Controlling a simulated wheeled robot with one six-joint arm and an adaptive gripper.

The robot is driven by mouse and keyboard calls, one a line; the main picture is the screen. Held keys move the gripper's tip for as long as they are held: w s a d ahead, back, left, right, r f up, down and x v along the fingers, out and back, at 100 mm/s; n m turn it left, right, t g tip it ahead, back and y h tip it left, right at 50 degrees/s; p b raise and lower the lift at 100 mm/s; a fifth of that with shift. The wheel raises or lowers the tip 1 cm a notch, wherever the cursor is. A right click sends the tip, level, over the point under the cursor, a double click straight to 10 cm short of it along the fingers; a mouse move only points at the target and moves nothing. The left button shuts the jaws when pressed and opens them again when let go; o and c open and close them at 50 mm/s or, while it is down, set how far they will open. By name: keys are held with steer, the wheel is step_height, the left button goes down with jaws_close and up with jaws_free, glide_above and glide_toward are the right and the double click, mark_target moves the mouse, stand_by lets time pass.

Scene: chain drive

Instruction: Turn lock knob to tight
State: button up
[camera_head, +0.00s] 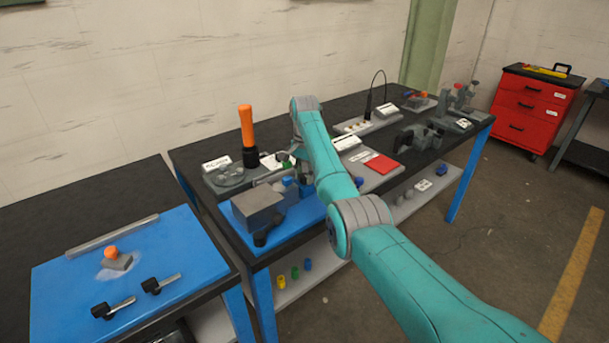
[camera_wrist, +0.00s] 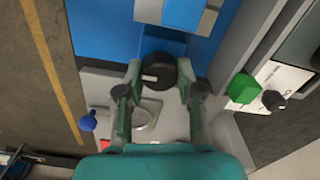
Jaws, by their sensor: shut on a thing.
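The lock knob (camera_wrist: 158,74) appears to be the round black knob in the wrist view, with a small white mark on its face. My gripper (camera_wrist: 160,80) has one finger on each side of this knob and is shut on it. Whether the white mark points at tight cannot be read. In the head view my arm reaches over the middle bench, and its wrist hides the knob and most of the gripper.
A green block (camera_wrist: 243,88) and a small black knob (camera_wrist: 273,100) sit right of my gripper; a blue ball knob (camera_wrist: 88,122) sits left. In the head view, a grey box (camera_head: 258,207) and upright orange handle (camera_head: 246,125) stand left of my wrist.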

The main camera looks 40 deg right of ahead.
mark_target(305, 174)
stand_by(0.3)
steer(key=o, duration=1.2)
steer(key=shift+c, duration=0.2)
step_height(305, 174, up, 12)
steer(key=shift+s, duration=0.1)
